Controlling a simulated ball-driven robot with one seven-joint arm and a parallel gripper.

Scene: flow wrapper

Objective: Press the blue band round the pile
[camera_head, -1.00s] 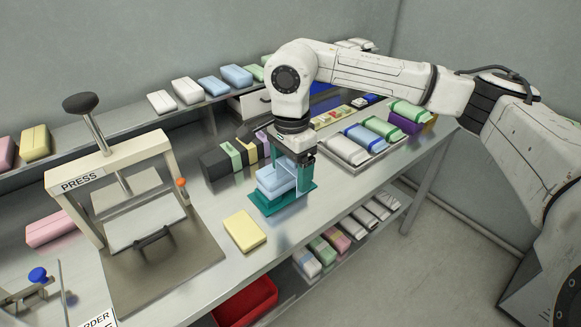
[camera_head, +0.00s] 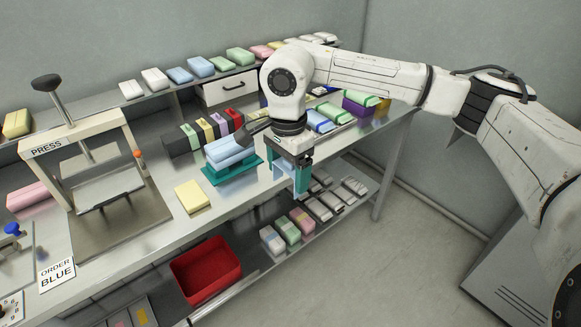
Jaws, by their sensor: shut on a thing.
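The pile of light blue packs (camera_head: 228,150) lies on a teal stand (camera_head: 215,178) on the bench, left of my gripper. My gripper (camera_head: 290,186) points down near the bench's front edge, apart from the pile. Its teal jaws are shut on a light blue piece (camera_head: 282,172), partly hidden by the near finger; I cannot tell its full shape. A dark block with green, yellow, purple and red bands (camera_head: 205,131) stands behind the pile. No separate blue band can be made out round the pile. A card reading ORDER BLUE (camera_head: 57,273) is at front left.
The press (camera_head: 134,216) stands at left with its lever up. A yellow pack (camera_head: 192,196) lies before the stand. Wrapped packs lie in a tray (camera_head: 318,137) behind my arm. A red bin (camera_head: 238,275) and a lower shelf of packs sit below the bench edge.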

